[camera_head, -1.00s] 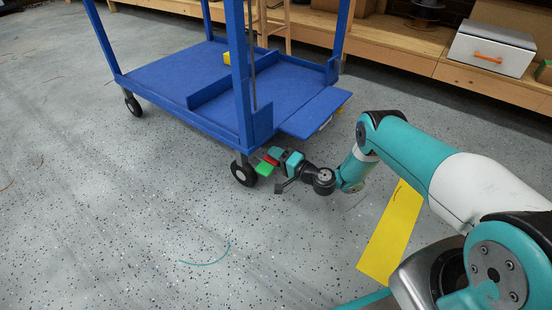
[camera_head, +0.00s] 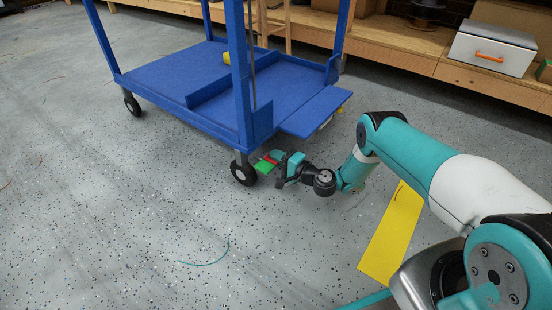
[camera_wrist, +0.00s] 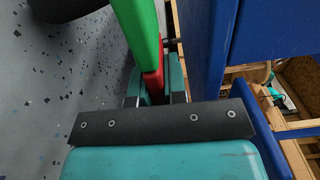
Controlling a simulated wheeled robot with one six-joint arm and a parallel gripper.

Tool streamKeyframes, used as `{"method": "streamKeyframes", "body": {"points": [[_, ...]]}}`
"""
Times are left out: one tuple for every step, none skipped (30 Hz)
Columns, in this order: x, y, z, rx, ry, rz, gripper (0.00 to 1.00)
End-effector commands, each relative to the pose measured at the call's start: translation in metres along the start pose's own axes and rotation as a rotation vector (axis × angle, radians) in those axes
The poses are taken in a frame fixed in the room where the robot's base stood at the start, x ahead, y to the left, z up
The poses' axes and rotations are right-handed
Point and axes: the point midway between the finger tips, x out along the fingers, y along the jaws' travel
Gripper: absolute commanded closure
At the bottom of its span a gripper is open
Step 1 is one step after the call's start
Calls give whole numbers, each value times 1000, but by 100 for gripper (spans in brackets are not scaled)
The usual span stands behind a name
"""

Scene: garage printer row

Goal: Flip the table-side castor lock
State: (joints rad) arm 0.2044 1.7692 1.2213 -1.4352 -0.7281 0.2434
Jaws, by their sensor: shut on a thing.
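The castor (camera_head: 243,173) is a black wheel with a light hub under the near corner of the blue cart (camera_head: 220,118). Its lock is a green lever (camera_head: 264,166) with a red part (camera_head: 271,158), sticking out to the right of the wheel. My gripper (camera_head: 277,162) is low over the floor, right of the wheel. In the wrist view, the red part (camera_wrist: 152,86) sits between my teal fingertips, and the green lever (camera_wrist: 140,30) runs up from there. My gripper is shut on the lock lever. The fingers partly hide the red part.
The cart's shelf and post stand close above my gripper; its blue side (camera_wrist: 205,40) is close on the right in the wrist view. A yellow floor marking (camera_head: 392,235) lies under my arm. A wooden bench (camera_head: 395,58) is behind. Open floor lies in front.

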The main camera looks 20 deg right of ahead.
Motion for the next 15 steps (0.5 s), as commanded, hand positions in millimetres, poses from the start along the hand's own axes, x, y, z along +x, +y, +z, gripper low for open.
{"method": "streamKeyframes", "body": {"points": [[0, 3, 0, 30, -1, 0, 100], [0, 3, 0, 49, -1, 0, 100], [0, 4, 0, 72, -1, 0, 100], [0, 4, 0, 90, -1, 0, 100], [0, 5, 0, 105, -1, 0, 100], [0, 5, 0, 125, -1, 0, 100], [0, 6, 0, 138, -1, 0, 100], [0, 6, 0, 151, -1, 0, 100], [0, 6, 0, 165, -1, 0, 100], [0, 7, 1, 176, -1, 1, 100], [0, 7, 1, 185, -1, 1, 100], [0, 7, 1, 194, -1, 1, 100], [0, 7, 1, 200, -1, 1, 100], [0, 7, 1, 206, -1, 1, 100], [0, 8, 1, 212, -1, 1, 100]]}}
